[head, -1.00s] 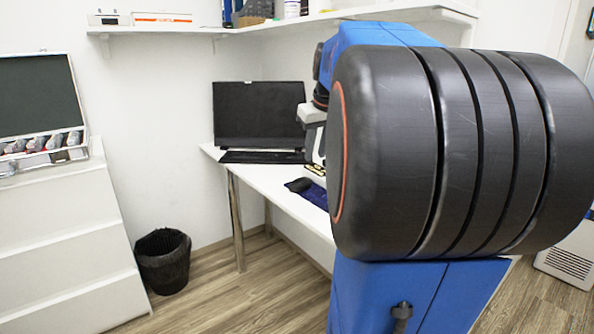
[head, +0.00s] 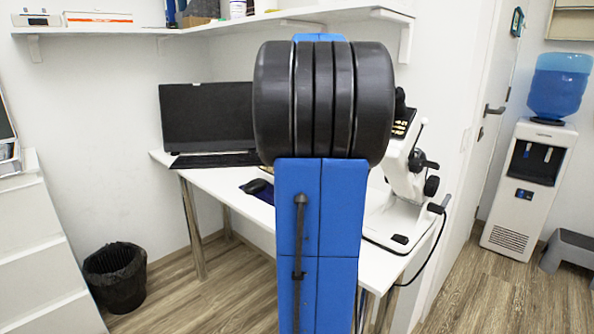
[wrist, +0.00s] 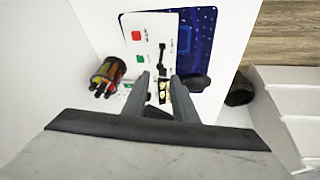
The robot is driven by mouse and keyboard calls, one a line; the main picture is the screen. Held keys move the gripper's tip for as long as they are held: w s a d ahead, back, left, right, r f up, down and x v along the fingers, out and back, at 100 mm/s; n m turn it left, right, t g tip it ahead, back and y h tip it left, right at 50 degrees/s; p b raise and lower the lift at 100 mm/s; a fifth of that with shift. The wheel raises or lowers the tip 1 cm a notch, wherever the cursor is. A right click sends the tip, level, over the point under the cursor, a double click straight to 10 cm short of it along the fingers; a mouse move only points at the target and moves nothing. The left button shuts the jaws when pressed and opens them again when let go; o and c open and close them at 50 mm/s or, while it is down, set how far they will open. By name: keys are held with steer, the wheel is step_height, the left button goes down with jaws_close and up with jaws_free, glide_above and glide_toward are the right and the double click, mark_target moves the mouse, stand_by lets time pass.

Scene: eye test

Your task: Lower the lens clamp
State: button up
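No lens clamp can be made out for sure. A white instrument (head: 407,190) with black knobs stands at the right end of the desk in the head view, partly hidden behind my arm. In the wrist view my gripper (wrist: 160,77) is open, its two grey fingers apart with nothing seen held. Small black and gold parts (wrist: 164,92) show between and beyond the fingers; I cannot tell whether they touch. My gripper is hidden behind my arm in the head view.
The white desk (head: 224,186) holds a monitor (head: 206,117) and a keyboard (head: 214,160). The wrist view shows a pen cup (wrist: 108,74), a white card (wrist: 148,35), a blue mat (wrist: 200,45) and a dark mouse (wrist: 198,83). A bin (head: 115,277) and water dispenser (head: 527,190) stand on the floor.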

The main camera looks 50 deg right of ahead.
steer(key=x, duration=1.1)
jaws_close()
